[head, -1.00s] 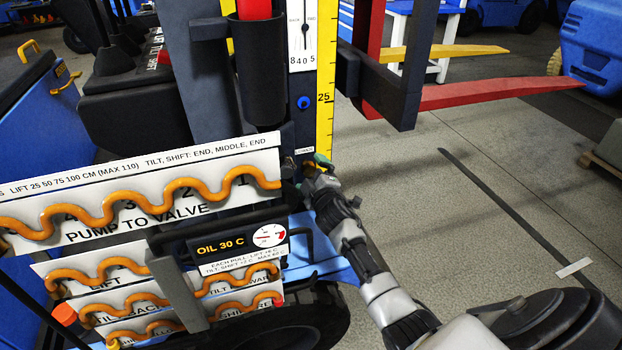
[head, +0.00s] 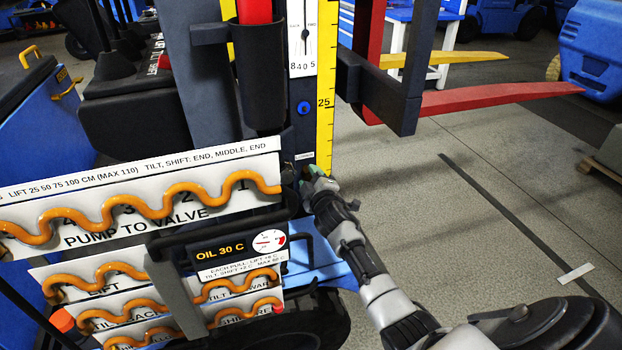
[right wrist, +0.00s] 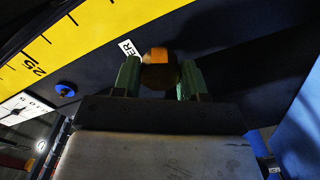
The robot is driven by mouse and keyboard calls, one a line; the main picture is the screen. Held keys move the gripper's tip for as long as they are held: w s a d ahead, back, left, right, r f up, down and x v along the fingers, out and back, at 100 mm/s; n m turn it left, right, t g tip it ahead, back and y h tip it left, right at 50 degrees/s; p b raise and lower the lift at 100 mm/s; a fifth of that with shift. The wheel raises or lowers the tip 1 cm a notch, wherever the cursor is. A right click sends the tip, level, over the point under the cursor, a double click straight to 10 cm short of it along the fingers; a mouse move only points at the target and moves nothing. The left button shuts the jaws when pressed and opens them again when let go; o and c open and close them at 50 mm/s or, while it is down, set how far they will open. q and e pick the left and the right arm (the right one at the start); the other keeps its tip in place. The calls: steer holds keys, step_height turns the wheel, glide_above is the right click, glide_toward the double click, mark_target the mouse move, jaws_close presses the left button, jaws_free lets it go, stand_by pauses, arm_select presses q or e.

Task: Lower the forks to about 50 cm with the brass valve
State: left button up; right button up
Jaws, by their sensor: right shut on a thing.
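The brass valve (right wrist: 157,56) shows in the right wrist view as a small orange-brown knob between the green fingertips of my right gripper (right wrist: 159,80). In the head view my right gripper (head: 313,172) is at the foot of the yellow scale, just under a small label, and hides the valve. It is shut on the valve. The red fork (head: 490,100) and the yellow fork (head: 450,58) stick out to the right, above the floor. The yellow height scale (head: 325,80) shows a 25 mark. My left gripper is out of view.
Left of my right gripper are the pump board (head: 150,195) with orange hoses and an oil display (head: 220,250) reading 30 C. A blue button (head: 304,108) sits above the gripper. Dark mast posts stand close by. Floor on the right is open.

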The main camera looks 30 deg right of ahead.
steer(key=shift+n+b, duration=0.35)
steer(key=shift+n, duration=3.15)
steer(key=n, duration=0.4)
steer(key=shift+n, duration=0.3)
steer(key=shift+f, duration=0.1)
